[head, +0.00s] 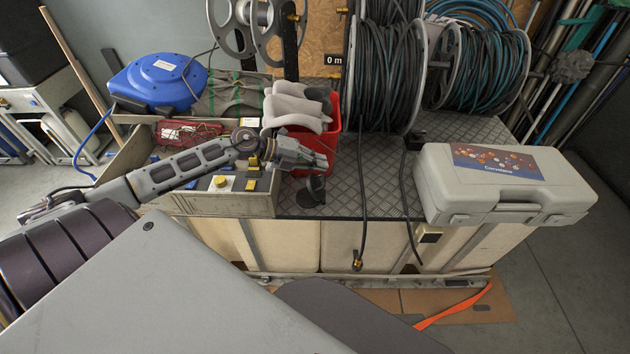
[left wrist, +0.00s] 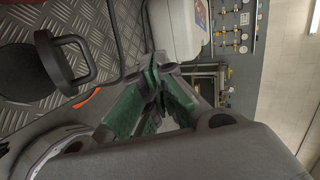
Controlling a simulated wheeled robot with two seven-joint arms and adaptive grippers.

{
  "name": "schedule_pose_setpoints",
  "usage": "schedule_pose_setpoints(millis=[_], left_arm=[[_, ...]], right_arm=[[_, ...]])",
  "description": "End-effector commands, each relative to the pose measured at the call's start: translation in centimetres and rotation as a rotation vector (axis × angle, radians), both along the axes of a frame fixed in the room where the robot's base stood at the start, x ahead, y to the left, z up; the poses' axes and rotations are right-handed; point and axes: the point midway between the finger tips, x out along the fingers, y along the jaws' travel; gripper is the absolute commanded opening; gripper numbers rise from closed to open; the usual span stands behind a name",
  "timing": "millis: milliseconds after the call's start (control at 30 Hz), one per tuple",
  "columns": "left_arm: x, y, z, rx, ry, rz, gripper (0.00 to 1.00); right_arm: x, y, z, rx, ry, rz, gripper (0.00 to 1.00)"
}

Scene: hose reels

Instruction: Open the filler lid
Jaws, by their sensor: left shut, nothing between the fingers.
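The black filler lid (head: 308,197) is at the front edge of the tread-plate deck, right of the grey control box. A flat round dark part and a smaller raised part show there; I cannot tell how far the lid is open. In the left wrist view the black filler parts (left wrist: 72,58) are at the left, a rounded loop against a dark disc. My left gripper (head: 321,161) is shut and empty, above and just behind the filler in the head view. Its closed fingers (left wrist: 155,88) are apart from the filler in the wrist view. My right gripper is not in view.
A red bucket (head: 303,145) with grey rolls stands behind the gripper. Black hoses (head: 362,210) hang over the deck front to the right. A grey case (head: 500,190) sits at the right, a blue reel (head: 157,82) at the left. Bare deck (head: 340,195) lies right of the filler.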

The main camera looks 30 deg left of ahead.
Motion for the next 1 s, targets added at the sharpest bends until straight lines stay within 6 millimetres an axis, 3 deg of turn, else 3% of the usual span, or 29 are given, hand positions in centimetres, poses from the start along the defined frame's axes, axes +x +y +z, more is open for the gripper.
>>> schedule_pose_setpoints(millis=[233,433,1000], left_arm=[[-1.6,4.2,-1.9,0.218,0.13,-0.114,0.0],[-2.5,6.9,-2.5,0.326,0.206,-0.154,0.0],[-2.7,7.4,-2.8,0.348,0.224,-0.16,0.0]], right_arm=[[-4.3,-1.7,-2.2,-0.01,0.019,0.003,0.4],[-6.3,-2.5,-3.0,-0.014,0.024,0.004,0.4],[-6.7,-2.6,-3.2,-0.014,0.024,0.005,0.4]])
